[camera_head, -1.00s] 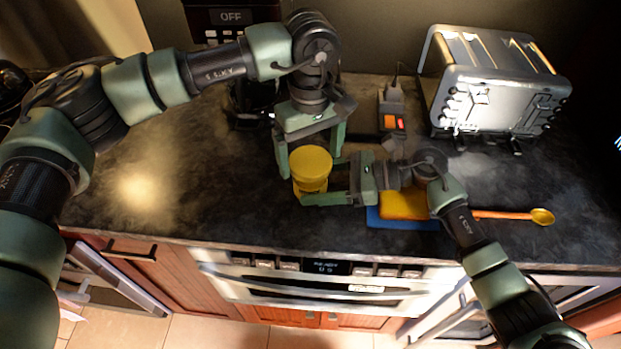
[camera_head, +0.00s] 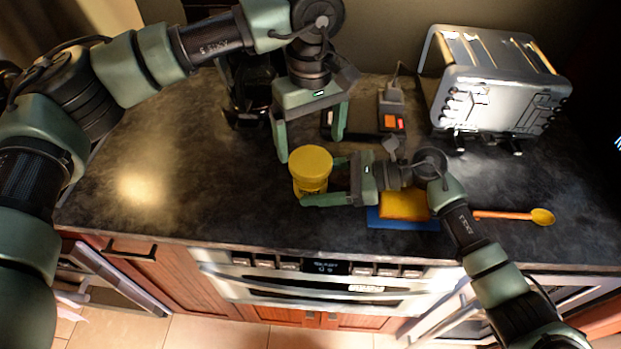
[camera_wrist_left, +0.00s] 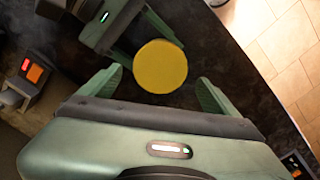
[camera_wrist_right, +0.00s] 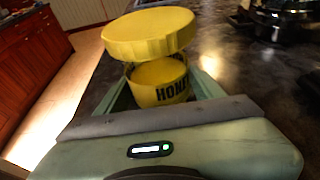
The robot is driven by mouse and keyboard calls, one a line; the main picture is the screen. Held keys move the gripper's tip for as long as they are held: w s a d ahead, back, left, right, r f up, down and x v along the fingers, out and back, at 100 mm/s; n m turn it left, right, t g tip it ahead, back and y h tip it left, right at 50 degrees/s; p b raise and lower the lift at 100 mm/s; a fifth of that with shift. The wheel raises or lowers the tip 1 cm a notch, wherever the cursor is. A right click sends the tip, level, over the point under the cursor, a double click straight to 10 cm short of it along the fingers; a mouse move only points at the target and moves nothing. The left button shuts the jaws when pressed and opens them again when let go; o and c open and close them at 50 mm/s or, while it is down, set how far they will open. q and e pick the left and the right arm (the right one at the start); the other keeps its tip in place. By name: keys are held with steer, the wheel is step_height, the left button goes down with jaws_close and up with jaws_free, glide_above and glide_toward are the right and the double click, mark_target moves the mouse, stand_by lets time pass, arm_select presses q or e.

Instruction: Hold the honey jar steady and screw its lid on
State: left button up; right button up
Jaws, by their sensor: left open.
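The yellow honey jar (camera_head: 311,186) stands upright near the counter's front edge; part of its label shows in the right wrist view (camera_wrist_right: 172,90).
A blue board (camera_head: 400,222) with an orange-yellow sponge-like block (camera_head: 403,205) lies right of the jar, partly under my right arm. An orange spoon (camera_head: 510,215) lies further right. A silver toaster (camera_head: 490,90) stands at the back right. The counter left of the jar is clear.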

steer(key=o, duration=0.3)
steer(key=shift+d, duration=0.1)
steer(key=v, duration=1.2)
